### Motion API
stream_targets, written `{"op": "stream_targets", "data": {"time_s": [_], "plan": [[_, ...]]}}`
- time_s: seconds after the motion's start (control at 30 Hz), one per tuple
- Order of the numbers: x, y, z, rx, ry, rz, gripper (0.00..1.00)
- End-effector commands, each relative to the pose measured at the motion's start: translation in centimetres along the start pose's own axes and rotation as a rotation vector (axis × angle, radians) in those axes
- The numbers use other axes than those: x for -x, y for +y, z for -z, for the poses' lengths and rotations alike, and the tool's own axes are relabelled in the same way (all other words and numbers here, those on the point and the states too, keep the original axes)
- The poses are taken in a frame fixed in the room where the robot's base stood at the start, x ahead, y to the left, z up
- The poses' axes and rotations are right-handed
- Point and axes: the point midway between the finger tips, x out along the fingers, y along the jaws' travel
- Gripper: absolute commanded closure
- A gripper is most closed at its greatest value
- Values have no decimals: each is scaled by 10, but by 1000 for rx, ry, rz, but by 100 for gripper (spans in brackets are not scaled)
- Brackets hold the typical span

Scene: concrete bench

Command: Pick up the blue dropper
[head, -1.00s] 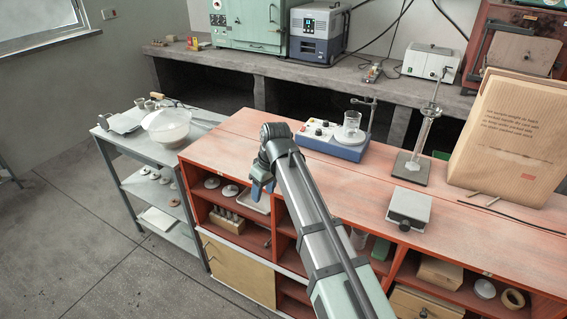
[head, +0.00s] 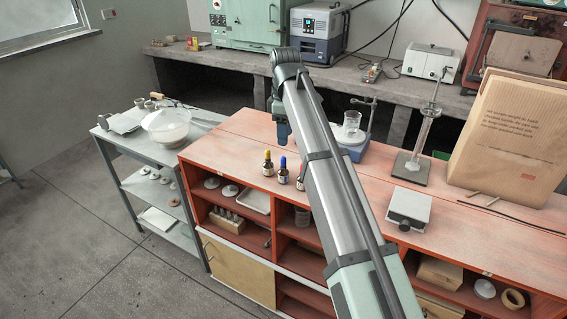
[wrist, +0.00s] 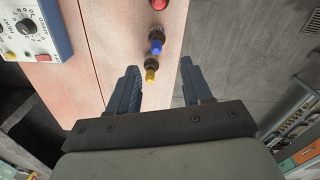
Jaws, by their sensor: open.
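The blue dropper (head: 283,171) is a small dark bottle with a blue top, standing upright on the red bench top near its front edge. It stands between a yellow-topped bottle (head: 268,164) and a third dark bottle (head: 301,181), partly covered by my arm. My gripper (head: 282,140) is above and behind the bottles, apart from them. In the wrist view my gripper (wrist: 160,66) is open and empty. The blue top (wrist: 156,46) shows beyond the fingertips, and the yellow top (wrist: 151,76) appears between the fingers. The third bottle's top (wrist: 160,3) looks red there.
A blue-and-white stirrer with a beaker (head: 351,125) stands on the bench behind my arm. A stand with a glass cylinder (head: 414,164), a small grey box (head: 409,207) and a large paper bag (head: 512,140) are to the right. The bench top left of the bottles is clear.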

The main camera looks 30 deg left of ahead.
Motion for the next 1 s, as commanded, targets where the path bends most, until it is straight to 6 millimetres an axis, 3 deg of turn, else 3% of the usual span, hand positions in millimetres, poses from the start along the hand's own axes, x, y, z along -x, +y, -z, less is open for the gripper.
{"op": "stream_targets", "data": {"time_s": [0.23, 0.57, 0.83, 1.0], "plan": [[-44, -1, 0, -1, 0, 2, 51], [-63, 3, 2, -1, 0, 0, 51], [-97, 7, 6, -1, 0, 1, 51], [-106, 8, 6, -1, 1, -1, 51]]}}
